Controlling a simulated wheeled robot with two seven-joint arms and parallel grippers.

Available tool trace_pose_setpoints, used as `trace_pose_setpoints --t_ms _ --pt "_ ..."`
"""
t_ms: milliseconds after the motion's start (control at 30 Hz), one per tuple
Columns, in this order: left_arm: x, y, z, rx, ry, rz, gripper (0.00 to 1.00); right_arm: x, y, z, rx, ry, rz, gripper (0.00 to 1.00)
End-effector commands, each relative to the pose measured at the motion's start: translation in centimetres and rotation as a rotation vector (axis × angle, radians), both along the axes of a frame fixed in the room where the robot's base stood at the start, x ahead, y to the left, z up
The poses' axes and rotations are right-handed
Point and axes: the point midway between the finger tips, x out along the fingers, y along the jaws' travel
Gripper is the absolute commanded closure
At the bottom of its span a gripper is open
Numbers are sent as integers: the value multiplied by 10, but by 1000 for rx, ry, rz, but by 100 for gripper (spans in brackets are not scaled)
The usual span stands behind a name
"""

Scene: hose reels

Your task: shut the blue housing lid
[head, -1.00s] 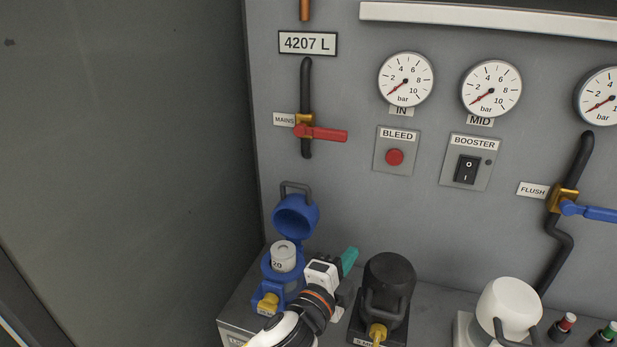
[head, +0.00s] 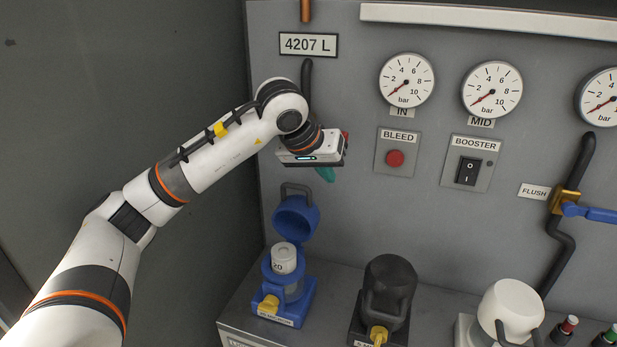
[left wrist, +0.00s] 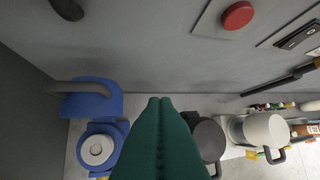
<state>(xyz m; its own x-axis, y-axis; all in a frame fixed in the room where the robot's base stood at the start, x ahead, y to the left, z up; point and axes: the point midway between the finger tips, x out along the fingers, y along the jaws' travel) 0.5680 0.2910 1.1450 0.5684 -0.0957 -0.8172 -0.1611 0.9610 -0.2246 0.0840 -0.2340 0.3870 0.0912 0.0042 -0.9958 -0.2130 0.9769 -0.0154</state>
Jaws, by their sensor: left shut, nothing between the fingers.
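The blue housing (head: 288,285) stands on the bench at the lower left of the panel, with a white-topped cartridge (head: 284,259) inside. Its blue lid (head: 297,217) is open, tipped up at the back with a dark handle on top. In the left wrist view the open lid (left wrist: 92,98) and the cartridge (left wrist: 97,150) show at the left. My left gripper (head: 326,174) has green fingers, shut and empty, in the air above and right of the lid, apart from it. The fingers also show in the left wrist view (left wrist: 158,101). My right gripper is not in view.
A black housing (head: 388,285) and a white housing (head: 511,309), both with lids down, stand to the right on the bench. The grey panel behind carries gauges, a red bleed button (head: 395,158), a booster switch (head: 467,170) and a blue-handled flush valve (head: 588,212).

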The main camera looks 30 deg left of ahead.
Motion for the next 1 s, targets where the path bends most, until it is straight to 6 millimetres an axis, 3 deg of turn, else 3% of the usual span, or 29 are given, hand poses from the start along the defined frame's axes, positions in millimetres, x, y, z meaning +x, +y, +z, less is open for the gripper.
trace_pose_setpoints --t_ms 33,100,200,367,700,1000 --pt "-1 23 11 85 -1 28 100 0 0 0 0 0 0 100" --pt "-5 44 19 168 8 54 100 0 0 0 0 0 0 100" --pt "-7 58 24 223 18 72 100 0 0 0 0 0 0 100" --pt "1 62 11 231 25 74 100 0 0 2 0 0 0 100" --pt "34 69 -39 228 24 74 100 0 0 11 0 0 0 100" --pt "47 71 -57 227 20 73 100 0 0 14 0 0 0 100"
